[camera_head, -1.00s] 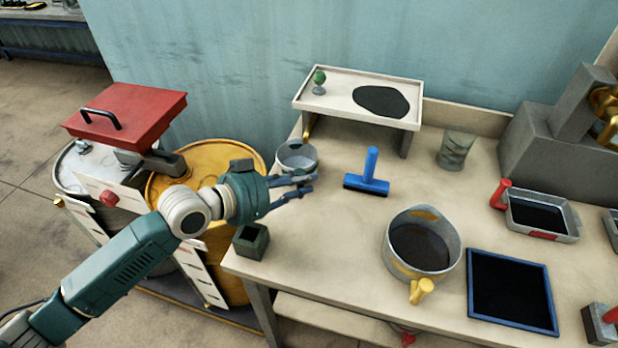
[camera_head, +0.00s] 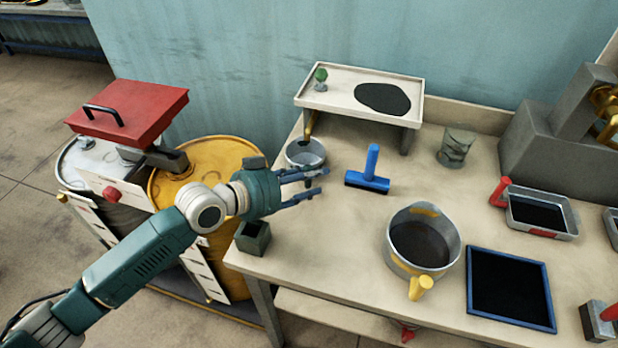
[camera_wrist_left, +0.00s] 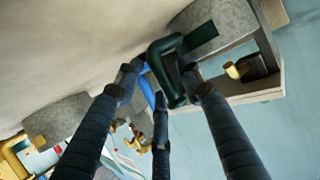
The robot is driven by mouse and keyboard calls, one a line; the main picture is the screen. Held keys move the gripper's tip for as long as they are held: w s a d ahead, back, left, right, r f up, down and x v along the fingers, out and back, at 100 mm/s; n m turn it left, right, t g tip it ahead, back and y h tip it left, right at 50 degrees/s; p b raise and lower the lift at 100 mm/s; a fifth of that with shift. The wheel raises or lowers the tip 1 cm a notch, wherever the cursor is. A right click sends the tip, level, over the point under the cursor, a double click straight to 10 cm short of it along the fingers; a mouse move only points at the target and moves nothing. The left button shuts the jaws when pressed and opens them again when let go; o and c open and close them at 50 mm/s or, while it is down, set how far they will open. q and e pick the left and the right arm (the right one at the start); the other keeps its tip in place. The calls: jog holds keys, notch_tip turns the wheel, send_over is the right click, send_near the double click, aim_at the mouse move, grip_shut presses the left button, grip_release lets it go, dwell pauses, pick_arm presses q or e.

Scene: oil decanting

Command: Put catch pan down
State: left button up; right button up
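The catch pan, a small round grey metal pan (camera_head: 314,147), is below the shelf's front left corner in the head view, apparently on the tabletop. In the left wrist view the grey pan (camera_wrist_left: 214,14) is at the top, with a dark green handle (camera_wrist_left: 160,52). My left gripper (camera_head: 326,180) is in front of the pan in the head view, its fingers spread. In the wrist view its fingers (camera_wrist_left: 160,80) are around the handle, with a gap showing on one side. The gripper hides part of the pan and its handle in the head view. My right gripper is out of view.
A blue squeegee (camera_head: 371,168) lies just right of the gripper.

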pick_arm(q)
jog(key=shift+r, duration=0.3)
jog(key=b+v, duration=0.1)
jog(key=v, duration=1.1)
jog(key=shift+b, duration=0.35)
jog(key=shift+f, duration=0.1)
